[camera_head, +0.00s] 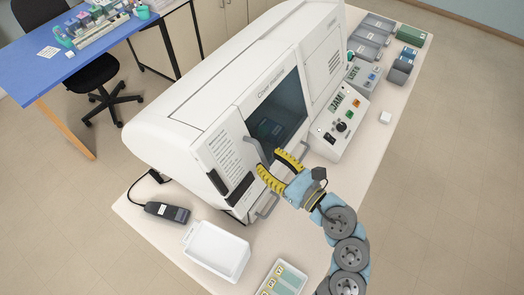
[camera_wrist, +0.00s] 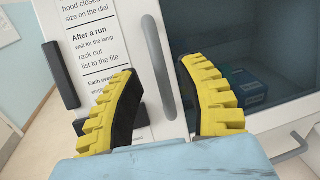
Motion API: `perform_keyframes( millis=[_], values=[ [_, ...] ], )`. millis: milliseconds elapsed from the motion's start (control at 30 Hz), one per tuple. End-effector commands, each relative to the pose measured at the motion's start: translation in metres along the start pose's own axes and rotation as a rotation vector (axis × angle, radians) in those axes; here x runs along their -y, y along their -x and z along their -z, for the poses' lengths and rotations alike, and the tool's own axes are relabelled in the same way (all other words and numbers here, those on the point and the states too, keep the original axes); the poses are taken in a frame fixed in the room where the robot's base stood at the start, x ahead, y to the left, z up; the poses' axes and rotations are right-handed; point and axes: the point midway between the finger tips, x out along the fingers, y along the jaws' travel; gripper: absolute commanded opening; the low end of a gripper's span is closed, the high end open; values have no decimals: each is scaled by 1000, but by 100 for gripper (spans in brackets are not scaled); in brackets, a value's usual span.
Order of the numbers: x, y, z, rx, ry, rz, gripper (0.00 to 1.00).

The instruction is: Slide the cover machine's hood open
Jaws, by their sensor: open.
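The cover machine (camera_head: 185,110) is a big white unit with "Cover machine" printed above a dark window (camera_head: 272,120), which also shows in the wrist view (camera_wrist: 240,40). A grey vertical bar handle (camera_wrist: 158,65) stands at the window's left edge; it also shows in the head view (camera_head: 254,150). My gripper (camera_head: 270,160) has yellow ridged fingers with dark inner pads. It is open in front of the machine, and in the wrist view the handle appears between the fingertips. I cannot tell how far the fingers reach around it. A box is dimly visible behind the window.
A control panel (camera_head: 340,118) reading "JAM" is right of the machine. A white tray (camera_head: 216,252) and a black handheld device (camera_head: 167,212) lie at the bench's near left. A printed instruction sheet (camera_wrist: 95,45) is left of the handle. Grey boxes (camera_head: 370,38) stand at the far end.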

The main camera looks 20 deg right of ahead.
Motion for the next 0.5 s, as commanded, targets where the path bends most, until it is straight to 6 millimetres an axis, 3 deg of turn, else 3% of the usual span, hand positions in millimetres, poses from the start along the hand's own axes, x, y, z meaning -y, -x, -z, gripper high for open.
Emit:
perform_keyframes(
  millis=[200, 500],
  values=[
    [0, -23, -1, 2, -3, -1, 41],
    [0, -30, 0, 0, -1, 0, 41]
  ],
)
